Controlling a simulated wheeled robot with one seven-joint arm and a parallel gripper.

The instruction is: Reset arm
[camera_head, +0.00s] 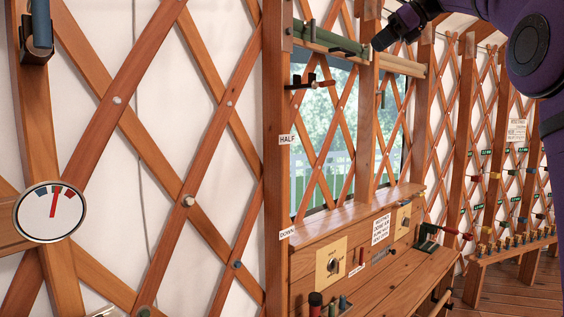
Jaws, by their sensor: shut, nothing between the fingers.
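My purple arm enters from the upper right and bends at a round dark joint. My gripper (379,42) is a dark shape at the top middle, raised in front of the window and pointing down and left. It is shut and holds nothing. Its tip overlaps the right end of a green roll (330,40) in the picture; I cannot tell whether they touch.
A wooden bench (385,285) with dials and levers stands below the window (340,130). A round gauge (50,212) hangs at left. A post (277,160) bears HALF and DOWN labels. A peg rack (515,243) stands at right, with open floor nearby.

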